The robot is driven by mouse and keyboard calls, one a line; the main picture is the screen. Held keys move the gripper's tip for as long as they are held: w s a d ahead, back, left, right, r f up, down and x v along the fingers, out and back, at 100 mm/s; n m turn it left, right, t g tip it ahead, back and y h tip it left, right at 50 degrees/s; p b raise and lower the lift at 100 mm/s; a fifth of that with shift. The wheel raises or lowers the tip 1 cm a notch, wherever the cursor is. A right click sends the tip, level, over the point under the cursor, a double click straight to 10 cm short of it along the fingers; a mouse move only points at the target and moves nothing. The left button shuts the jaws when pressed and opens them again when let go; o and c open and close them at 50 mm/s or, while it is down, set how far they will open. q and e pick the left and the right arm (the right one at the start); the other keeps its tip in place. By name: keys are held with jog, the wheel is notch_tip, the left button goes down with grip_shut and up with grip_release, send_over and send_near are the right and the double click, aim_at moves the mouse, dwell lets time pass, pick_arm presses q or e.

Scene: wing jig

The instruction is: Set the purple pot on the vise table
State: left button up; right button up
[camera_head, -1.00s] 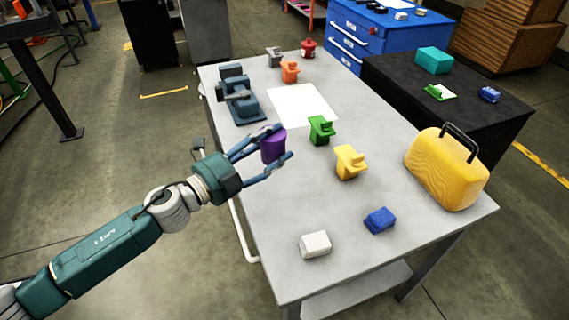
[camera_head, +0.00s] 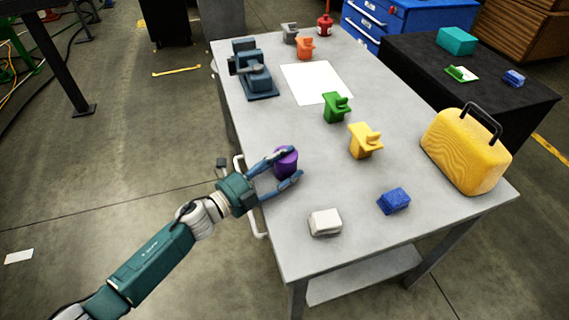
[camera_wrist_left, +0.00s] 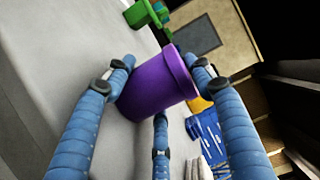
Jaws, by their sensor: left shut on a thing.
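The purple pot (camera_head: 286,160) is between the fingers of my left gripper (camera_head: 287,164), over the near left part of the grey vise table (camera_head: 310,140). In the left wrist view the pot (camera_wrist_left: 157,84) sits between the blue fingers, which are shut on it. I cannot tell whether its base touches the tabletop. The dark blue vise (camera_head: 252,72) stands at the table's far left corner. My right gripper is not in view.
A white sheet (camera_head: 315,83) lies beyond the pot. Green (camera_head: 336,107), yellow (camera_head: 365,141) and orange (camera_head: 305,46) clamp-like parts stand on the table. A white block (camera_head: 325,222), a blue block (camera_head: 394,201) and a yellow case (camera_head: 466,150) are nearer or to the right.

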pick_arm(q)
jog(key=shift+r, duration=0.1)
jog(key=shift+f, duration=0.2)
jog(key=shift+c, duration=0.2)
jog(key=o, duration=1.3)
jog(key=shift+c, duration=0.2)
jog(key=shift+r, duration=0.35)
jog(key=p+v, duration=0.1)
jog(key=v, duration=1.1)
jog(key=shift+f, duration=0.15)
